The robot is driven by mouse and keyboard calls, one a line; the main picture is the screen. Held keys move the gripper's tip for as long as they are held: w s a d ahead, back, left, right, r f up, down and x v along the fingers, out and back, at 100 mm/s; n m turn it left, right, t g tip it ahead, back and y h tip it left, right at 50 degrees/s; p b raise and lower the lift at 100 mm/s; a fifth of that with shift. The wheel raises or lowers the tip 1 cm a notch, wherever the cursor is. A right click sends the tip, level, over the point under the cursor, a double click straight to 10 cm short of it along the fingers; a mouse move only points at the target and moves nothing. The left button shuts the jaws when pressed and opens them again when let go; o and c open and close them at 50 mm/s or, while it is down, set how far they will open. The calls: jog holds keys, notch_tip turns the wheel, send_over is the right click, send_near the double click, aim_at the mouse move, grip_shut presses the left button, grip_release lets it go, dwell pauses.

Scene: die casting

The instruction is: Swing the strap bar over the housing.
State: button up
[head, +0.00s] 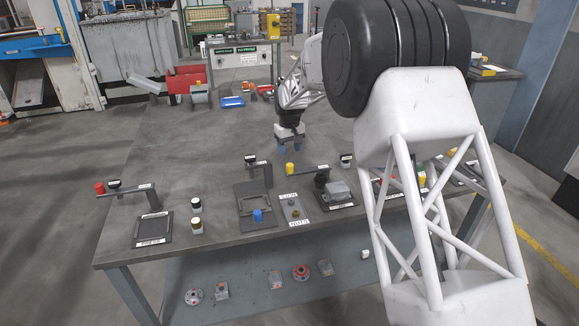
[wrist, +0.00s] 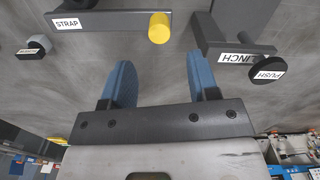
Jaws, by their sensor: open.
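The strap bar (head: 309,169) is a dark bar with a white label and a yellow knob (head: 290,169) at its left end. It lies behind and left of the grey housing (head: 338,189), which sits on a dark labelled fixture, not across it. In the wrist view the strap bar (wrist: 112,20) and its yellow knob (wrist: 159,28) show at the top. My gripper (head: 289,149) is open and empty, with blue fingertips, above the table just behind the knob. In the wrist view the two fingers of my gripper (wrist: 160,78) stand apart, pointing toward the knob. The housing is outside the wrist view.
A blue cylinder (head: 258,215) and a small labelled plate (head: 294,209) are in front. A black-and-white knob (head: 346,160) stands behind the housing.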

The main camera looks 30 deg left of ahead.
aim_at(290, 165)
jog(key=shift+f, duration=0.1)
jog(key=shift+f, duration=3.8)
grip_shut()
